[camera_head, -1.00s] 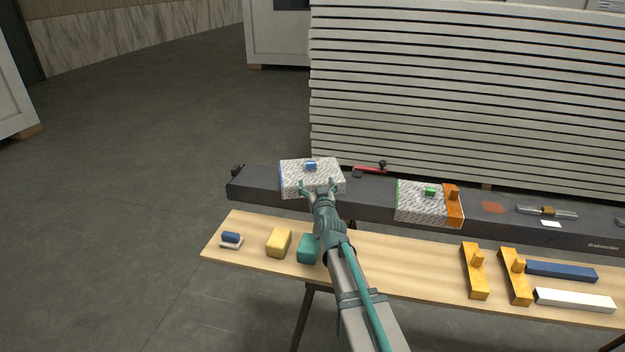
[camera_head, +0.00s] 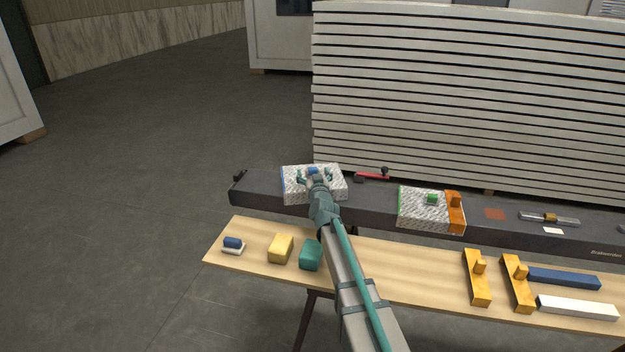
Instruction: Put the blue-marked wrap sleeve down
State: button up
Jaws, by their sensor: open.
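The blue-marked wrap sleeve (camera_head: 334,188) is a white, speckled sleeve with a blue edge on its left side and a blue block (camera_head: 313,170) on top. It sits on the left part of the long dark beam (camera_head: 255,188). My gripper (camera_head: 315,177) is open over the sleeve, with its fingers around the near side of the blue block. Whether the fingers touch the block cannot be told. The gripper hides part of the sleeve's top and near side.
A green-marked sleeve (camera_head: 418,209) with an orange clamp (camera_head: 455,212) sits farther right on the beam. A red-handled tool (camera_head: 373,176) lies behind. Stacked panels (camera_head: 450,100) stand behind.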

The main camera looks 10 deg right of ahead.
jog(key=c, duration=1.4)
jog(key=shift+o, duration=0.2)
jog(key=shift+r, duration=0.1)
jog(key=shift+r, duration=0.1)
jog(key=shift+r+p, duration=0.5)
jog(key=shift+p, duration=0.05)
notch_tip(320, 180, up, 2)
jog(key=shift+r+p, duration=0.1)
jog(key=shift+p, duration=0.75)
jog(key=s+r+p, duration=0.7)
jog(key=s+r, duration=0.9)
jog(key=s, duration=0.3)
jog(key=shift+s+r+p, duration=0.15)
jog(key=shift+s+p, duration=0.15)
jog(key=shift+s, duration=0.1)
